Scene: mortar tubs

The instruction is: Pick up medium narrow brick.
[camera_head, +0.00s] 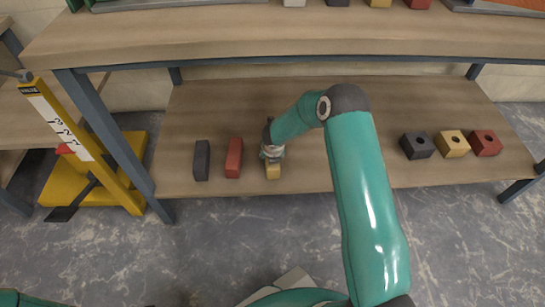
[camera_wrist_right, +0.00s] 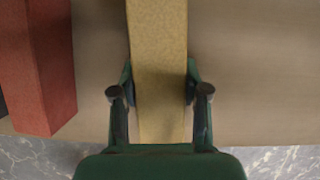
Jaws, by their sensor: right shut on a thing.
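Three narrow bricks stand in a row at the left of the lower shelf in the head view: a dark grey one (camera_head: 202,160), a red one (camera_head: 234,158) and a yellow one (camera_head: 273,171). My right gripper (camera_head: 272,155) is over the yellow brick and hides most of it. In the right wrist view the yellow brick (camera_wrist_right: 159,70) runs between the two fingers of my right gripper (camera_wrist_right: 160,100), which is shut on it. The red brick (camera_wrist_right: 38,65) stands to the left there, apart from the fingers. I cannot tell whether the yellow brick is lifted. My left gripper is not in view.
Dark, yellow and red blocks with holes (camera_head: 453,143) stand at the right of the lower shelf (camera_head: 300,105). The upper shelf (camera_head: 250,35) overhangs the back. A yellow pallet-jack-like device (camera_head: 85,150) stands at the left by a blue table leg (camera_head: 115,145).

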